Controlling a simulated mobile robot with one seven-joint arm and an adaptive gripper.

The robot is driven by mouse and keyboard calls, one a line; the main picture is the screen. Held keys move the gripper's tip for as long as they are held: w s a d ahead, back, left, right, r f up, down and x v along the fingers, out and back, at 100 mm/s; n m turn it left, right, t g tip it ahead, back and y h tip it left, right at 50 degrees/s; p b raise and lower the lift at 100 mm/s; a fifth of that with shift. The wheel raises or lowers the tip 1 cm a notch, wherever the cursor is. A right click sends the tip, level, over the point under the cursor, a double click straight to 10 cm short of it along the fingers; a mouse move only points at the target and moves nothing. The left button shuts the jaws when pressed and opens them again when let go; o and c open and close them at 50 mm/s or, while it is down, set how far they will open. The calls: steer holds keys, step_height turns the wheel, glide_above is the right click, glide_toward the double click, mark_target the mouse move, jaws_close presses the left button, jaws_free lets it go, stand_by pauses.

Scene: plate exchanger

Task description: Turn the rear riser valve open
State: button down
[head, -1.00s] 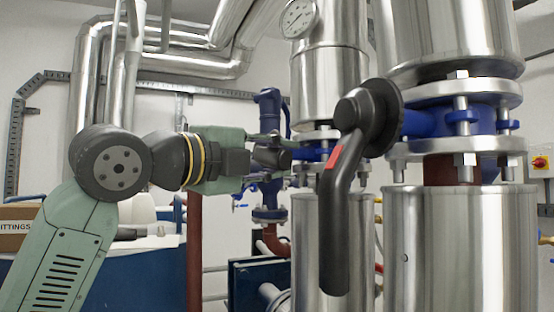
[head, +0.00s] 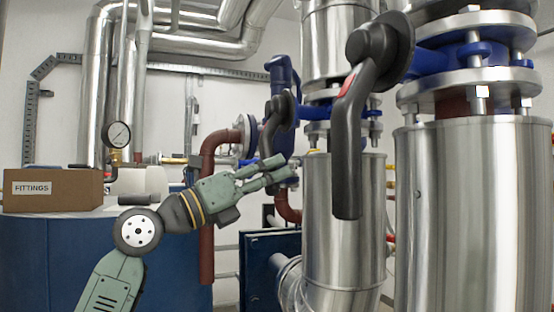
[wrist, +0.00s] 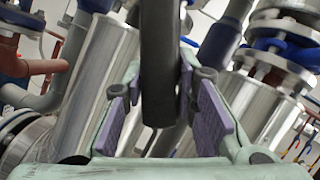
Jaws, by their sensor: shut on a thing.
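The rear riser valve has a black lever handle (head: 269,135) on a dark hub, left of the nearer valve in the head view. Its lever hangs down, leaning slightly to the left at its lower end. My gripper (head: 277,171) reaches it from the lower left and is shut on the lever's lower part. In the wrist view, the black lever (wrist: 158,60) stands between the two purple-padded fingers of my gripper (wrist: 160,98). The lever's end is partly hidden by the fingers in the head view.
A nearer black valve lever (head: 347,150) with a red mark hangs just right of my gripper. Shiny insulated risers (head: 345,225) stand behind and right. A red-brown pipe (head: 207,215) runs upright behind my arm. A FITTINGS box (head: 52,190) sits on a blue tank at left.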

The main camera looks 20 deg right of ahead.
steer(key=w+f+m+g+h+p, duration=0.1)
steer(key=w+m+g+p, duration=0.2)
steer(key=w+m, duration=0.4)
steer(key=shift+a+f+m+g+p, duration=0.15)
steer(key=shift+a+m+g+p, duration=0.05)
steer(key=shift+m+g+p, duration=0.2)
steer(key=shift+w, duration=0.1)
steer(key=c, duration=1.3)
jaws_free()
steer(key=shift+f, duration=0.1)
steer(key=v, duration=1.2)
